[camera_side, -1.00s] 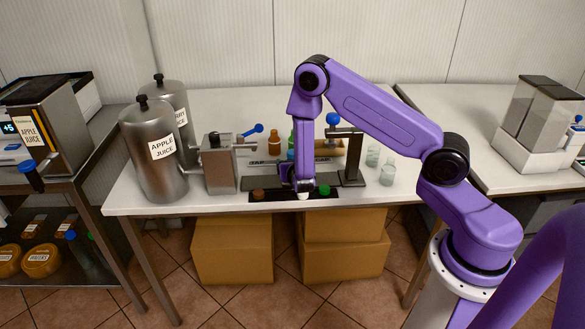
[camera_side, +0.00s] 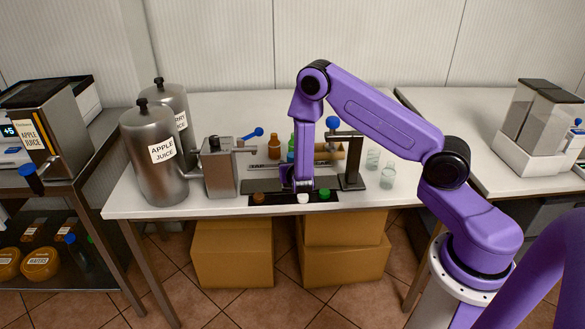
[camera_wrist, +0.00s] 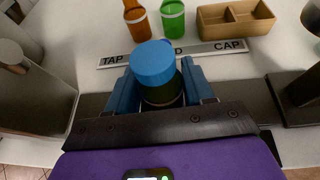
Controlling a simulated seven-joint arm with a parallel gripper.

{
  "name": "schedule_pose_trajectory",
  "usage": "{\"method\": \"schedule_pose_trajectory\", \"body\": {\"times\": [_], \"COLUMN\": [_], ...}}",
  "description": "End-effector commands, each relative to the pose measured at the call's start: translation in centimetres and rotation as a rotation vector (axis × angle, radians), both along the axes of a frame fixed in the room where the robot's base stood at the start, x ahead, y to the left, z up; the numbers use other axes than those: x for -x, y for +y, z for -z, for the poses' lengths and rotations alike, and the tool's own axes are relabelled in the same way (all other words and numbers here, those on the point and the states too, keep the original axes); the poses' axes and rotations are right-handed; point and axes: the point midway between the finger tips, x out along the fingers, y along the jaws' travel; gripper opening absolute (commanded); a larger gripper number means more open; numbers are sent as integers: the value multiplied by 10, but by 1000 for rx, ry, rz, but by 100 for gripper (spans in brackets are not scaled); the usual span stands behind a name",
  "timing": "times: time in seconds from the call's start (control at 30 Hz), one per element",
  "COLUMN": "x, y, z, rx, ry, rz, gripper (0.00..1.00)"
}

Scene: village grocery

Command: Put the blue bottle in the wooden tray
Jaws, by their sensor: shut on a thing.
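The blue bottle (camera_wrist: 154,64) shows its round blue top between my fingers in the wrist view; its lower body looks dark and is mostly hidden. My gripper (camera_wrist: 160,82) is shut on it, one blue finger on each side. In the side view my gripper (camera_side: 296,183) is over the front of the white table, and a bit of blue (camera_side: 291,156) shows just left of my wrist. The wooden tray (camera_wrist: 236,31) has compartments and stands beyond the sign strip, to the right; in the side view it (camera_side: 334,156) is partly hidden. The compartments in view look empty.
Orange (camera_wrist: 137,20) and green (camera_wrist: 172,20) bottles stand left of the tray, behind the TAP/CAP strip (camera_wrist: 175,53). A steel tap unit (camera_side: 219,167) is at left, a dark capping stand (camera_side: 350,165) at right. Clear cups (camera_side: 387,176) stand farther right. Coloured caps (camera_side: 324,193) lie on the front dark strip.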

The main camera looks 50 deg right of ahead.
Motion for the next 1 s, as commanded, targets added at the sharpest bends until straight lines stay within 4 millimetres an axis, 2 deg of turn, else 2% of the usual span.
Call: {"method": "schedule_pose_trajectory", "body": {"times": [0.17,0.33,0.7,0.9,1.0], "x": [-1,0,52,96,100], "y": [0,0,12,22,22], "z": [-12,-32,-93,-110,-112], "rx": [0,-1,-1,2,0], "ry": [-3,-3,-4,0,-3], "rz": [0,-1,-3,-5,-1], "gripper": [10,10,10,10,10]}}
